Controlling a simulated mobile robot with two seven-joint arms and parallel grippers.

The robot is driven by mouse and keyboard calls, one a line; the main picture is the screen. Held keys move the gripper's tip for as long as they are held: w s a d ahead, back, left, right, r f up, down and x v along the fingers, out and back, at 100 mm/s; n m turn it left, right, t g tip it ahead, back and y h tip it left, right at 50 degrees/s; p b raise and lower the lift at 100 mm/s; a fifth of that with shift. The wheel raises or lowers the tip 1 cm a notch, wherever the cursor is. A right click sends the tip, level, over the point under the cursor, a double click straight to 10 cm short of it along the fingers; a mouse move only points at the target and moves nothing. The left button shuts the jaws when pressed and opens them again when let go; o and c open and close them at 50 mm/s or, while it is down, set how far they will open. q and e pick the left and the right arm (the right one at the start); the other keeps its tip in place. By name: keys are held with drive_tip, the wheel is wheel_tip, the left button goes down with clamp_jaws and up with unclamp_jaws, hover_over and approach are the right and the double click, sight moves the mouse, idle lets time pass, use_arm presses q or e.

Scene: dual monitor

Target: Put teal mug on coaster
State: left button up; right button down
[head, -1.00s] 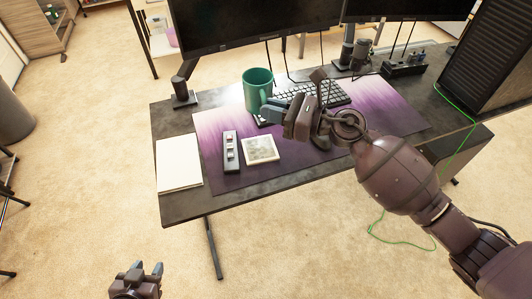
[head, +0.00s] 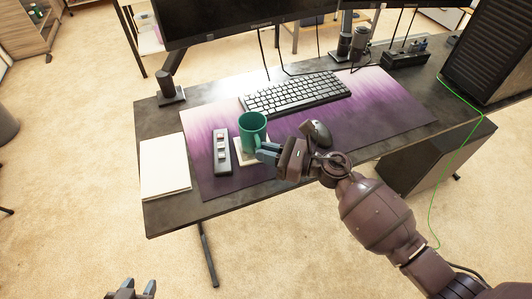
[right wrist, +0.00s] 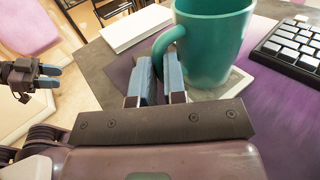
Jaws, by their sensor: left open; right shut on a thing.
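The teal mug (head: 252,126) is upright over the white square coaster (head: 239,157) on the purple desk mat. It hides most of the coaster in the head view; I cannot tell whether its base touches it. My right gripper (head: 264,152) is shut on the mug's handle from the right and front. In the right wrist view the mug (right wrist: 212,45) stands beyond the fingers (right wrist: 158,82), and a corner of the coaster (right wrist: 236,82) shows beside it. My left gripper (head: 132,289) is open and empty, low at the left, away from the desk.
A grey control box (head: 221,150) stands close to the left of the mug. A white notepad (head: 164,166) lies further left. The keyboard (head: 296,93) is behind, and a dark mouse (head: 317,132) is to the right. Monitors stand at the back.

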drive_tip(key=shift+f, duration=0.45)
use_arm(q)
drive_tip(key=shift+w, duration=0.3)
use_arm(e)
drive_tip(key=shift+r, duration=0.1)
drive_tip(key=shift+f, duration=0.2)
use_arm(q)
drive_tip(key=shift+s+f, duration=0.2)
drive_tip(key=shift+s, duration=0.05)
use_arm(e)
drive_tip(key=c, duration=1.2)
unclamp_jaws()
drive_tip(key=shift+r, duration=0.15)
drive_tip(key=v, duration=1)
drive_tip(key=shift+d, duration=0.35)
drive_tip(key=shift+s+d, duration=0.35)
drive_tip(key=shift+d, duration=0.25)
